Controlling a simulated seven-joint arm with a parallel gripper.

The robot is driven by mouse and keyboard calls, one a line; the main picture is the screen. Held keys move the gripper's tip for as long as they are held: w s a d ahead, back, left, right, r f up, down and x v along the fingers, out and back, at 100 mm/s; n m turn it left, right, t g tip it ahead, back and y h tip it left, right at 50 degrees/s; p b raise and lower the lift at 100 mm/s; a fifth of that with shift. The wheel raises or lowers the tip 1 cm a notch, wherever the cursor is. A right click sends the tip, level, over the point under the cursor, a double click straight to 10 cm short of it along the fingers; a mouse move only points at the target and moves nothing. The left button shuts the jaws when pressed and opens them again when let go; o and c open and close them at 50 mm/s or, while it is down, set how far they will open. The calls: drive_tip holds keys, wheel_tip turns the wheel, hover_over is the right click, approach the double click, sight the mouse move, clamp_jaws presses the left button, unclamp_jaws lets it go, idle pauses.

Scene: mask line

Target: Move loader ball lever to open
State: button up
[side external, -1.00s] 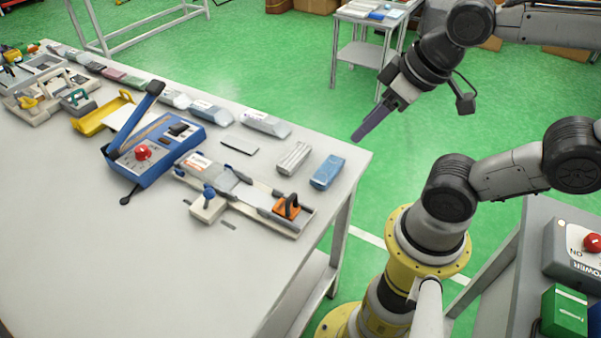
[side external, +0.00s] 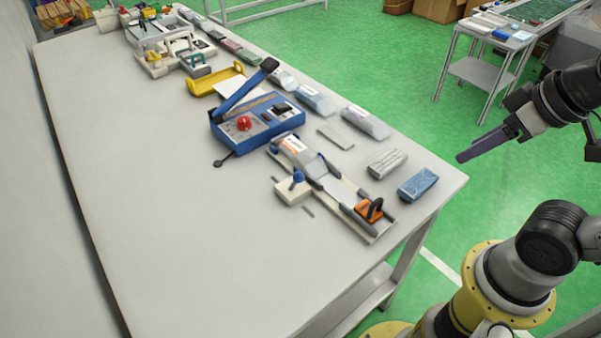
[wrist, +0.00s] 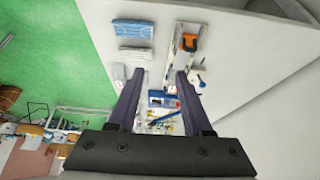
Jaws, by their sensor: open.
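The loader (side external: 330,185) is a long pale fixture near the table's right end, with an orange block with a dark handle (side external: 369,210) at its near end. The ball lever (side external: 297,177) has a blue ball and stands on a small white block at the loader's left side. Its exact setting is hard to tell. My gripper (side external: 462,158) is off to the right, above the floor beyond the table edge, well apart from the lever. In the wrist view my gripper (wrist: 159,73) has two dark fingers spread apart with nothing held; the loader (wrist: 184,48) shows ahead.
A blue box with a red knob and long raised arm (side external: 258,120) stands behind the loader. A grey pack (side external: 387,163) and a blue pack (side external: 418,184) lie to its right. Pouches line the back edge. The table's front (side external: 190,240) is clear.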

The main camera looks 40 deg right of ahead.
drive_tip(key=c, duration=0.5)
drive_tip(key=shift+m, duration=0.7)
drive_tip(key=shift+c, duration=1.1)
drive_tip(key=shift+w+r+m, duration=0.25)
drive_tip(key=shift+r+m, duration=0.1)
drive_tip(key=shift+m, duration=0.35)
clamp_jaws()
drive_tip(key=w+a+r+m+y, duration=0.1)
drive_tip(key=w+a+m, duration=0.1)
drive_tip(key=w+m, duration=0.3)
drive_tip(key=w+a+r+m, duration=0.2)
drive_tip(key=w+m, duration=0.3)
drive_tip(key=m, duration=0.1)
drive_tip(key=w+a+f+m+g, duration=0.1)
drive_tip(key=w+a+f+g, duration=0.1)
drive_tip(key=w+a+f, duration=0.3)
drive_tip(key=a+f, duration=0.2)
drive_tip(key=a, duration=0.1)
drive_tip(key=shift+w+a+g+y, duration=0.2)
drive_tip(key=shift+a+g+y, duration=0.05)
drive_tip(key=shift+g+y, duration=0.05)
